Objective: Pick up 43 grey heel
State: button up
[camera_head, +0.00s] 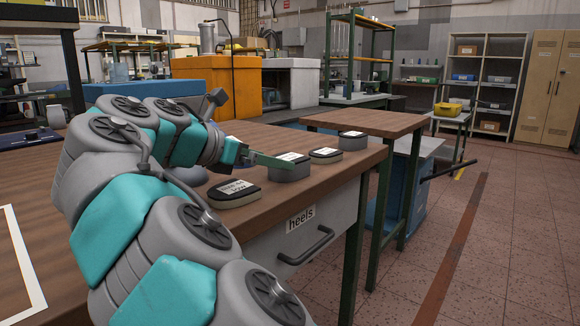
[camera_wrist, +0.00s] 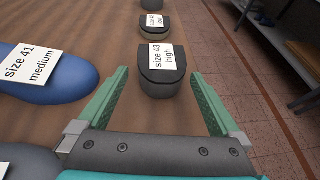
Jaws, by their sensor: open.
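The grey heel labelled "size 43 high" (camera_wrist: 162,87) stands on the wooden table, with its dark top and white label facing up. In the head view the grey heel (camera_head: 290,171) is near the table's right edge. My gripper (camera_wrist: 159,74) is open, with one green finger on each side of this heel and visible gaps to it. Nothing is held.
A blue last labelled "size 41 medium" (camera_wrist: 40,75) lies left of the fingers. The table edge and a "heels" drawer (camera_head: 312,232) are close on the right.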

aim_at(285, 158)
jog(key=x, duration=0.2)
jog(key=shift+w+d+f, duration=0.1)
jog(key=shift+w+d, duration=0.05)
jog(key=shift+d, duration=0.05)
jog(key=x, duration=0.5)
jog(key=shift+w+d+r, duration=0.1)
jog(key=shift+d+r, duration=0.1)
jog(key=shift+r, duration=0.1)
jog(key=c, duration=1.1)
jog(key=shift+c, duration=0.2)
jog(key=shift+r, duration=0.15)
